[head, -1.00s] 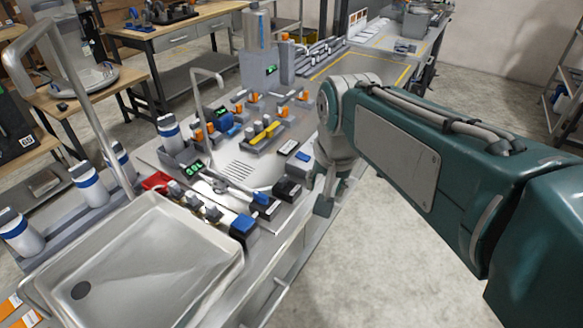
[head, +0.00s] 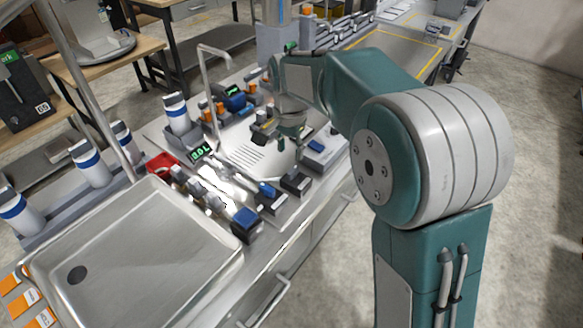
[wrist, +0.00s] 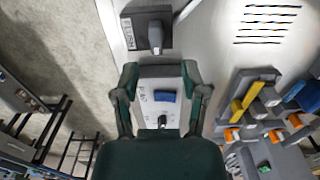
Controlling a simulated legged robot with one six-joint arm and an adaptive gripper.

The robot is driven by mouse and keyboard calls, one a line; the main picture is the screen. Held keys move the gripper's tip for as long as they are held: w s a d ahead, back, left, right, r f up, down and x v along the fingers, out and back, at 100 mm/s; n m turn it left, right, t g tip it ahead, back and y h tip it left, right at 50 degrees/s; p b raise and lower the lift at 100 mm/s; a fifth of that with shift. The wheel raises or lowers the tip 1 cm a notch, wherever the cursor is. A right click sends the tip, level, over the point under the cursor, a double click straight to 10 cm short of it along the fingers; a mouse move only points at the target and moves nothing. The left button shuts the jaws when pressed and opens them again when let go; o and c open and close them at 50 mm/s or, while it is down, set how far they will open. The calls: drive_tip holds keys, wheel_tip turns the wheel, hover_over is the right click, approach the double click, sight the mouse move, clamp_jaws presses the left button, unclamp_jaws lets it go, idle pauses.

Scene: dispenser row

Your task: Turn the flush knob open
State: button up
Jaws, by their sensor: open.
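The flush knob (wrist: 155,36) is a grey lever-like handle on a dark block marked FLUSH, at the top of the wrist view. In the head view its dark block (head: 296,182) appears to sit near the bench's front edge; the knob is too small there to read its angle. My gripper (wrist: 160,75) is open and empty. Its two fingers are spread over a grey panel with a blue switch (wrist: 165,97) and a small knob below it. The flush knob lies beyond the fingertips, apart from them. In the head view the gripper (head: 298,153) points down over the bench.
A dark block with a blue top (head: 271,198) stands beside the flush block. A steel sink basin (head: 150,250) is at the left front. A slotted drain area (wrist: 268,25) is at the wrist view's upper right, near valves with orange handles (wrist: 232,134).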

sight(293, 169)
drive_tip(key=f, duration=0.4)
drive_tip(key=d+f, duration=0.1)
drive_tip(key=f, duration=0.1)
drive_tip(key=shift+f, duration=0.4)
drive_tip(key=shift+a, duration=0.25)
drive_tip(key=shift+a, duration=0.1)
drive_tip(key=c, duration=0.5)
clamp_jaws()
